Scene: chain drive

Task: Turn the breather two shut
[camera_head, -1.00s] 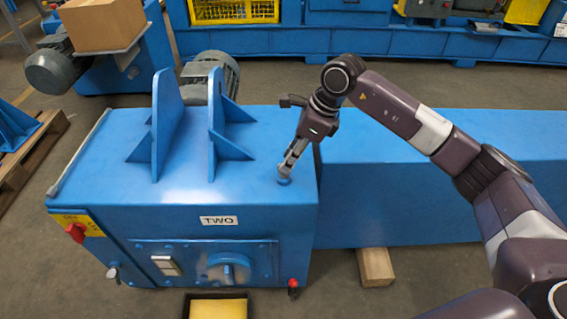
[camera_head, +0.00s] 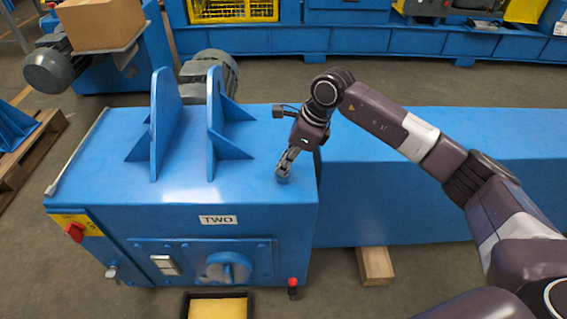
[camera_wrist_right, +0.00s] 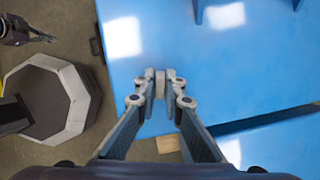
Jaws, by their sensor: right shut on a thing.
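The breather (camera_head: 283,176) is a small blue-grey cap on top of the blue housing labelled TWO (camera_head: 218,220), near its right edge. My right gripper (camera_head: 286,166) points down onto it from above. In the right wrist view, the right gripper's fingertips (camera_wrist_right: 160,84) close on either side of the pale breather (camera_wrist_right: 160,90). The fingers hide much of it, so how far it is turned cannot be told. My left gripper is not in the head view.
Two upright blue brackets (camera_head: 213,135) stand on the housing left of my right gripper. A long blue beam (camera_head: 430,190) runs to the right. A red knob (camera_head: 292,282) sits low at the front, beside a yellow-filled tray (camera_head: 218,308).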

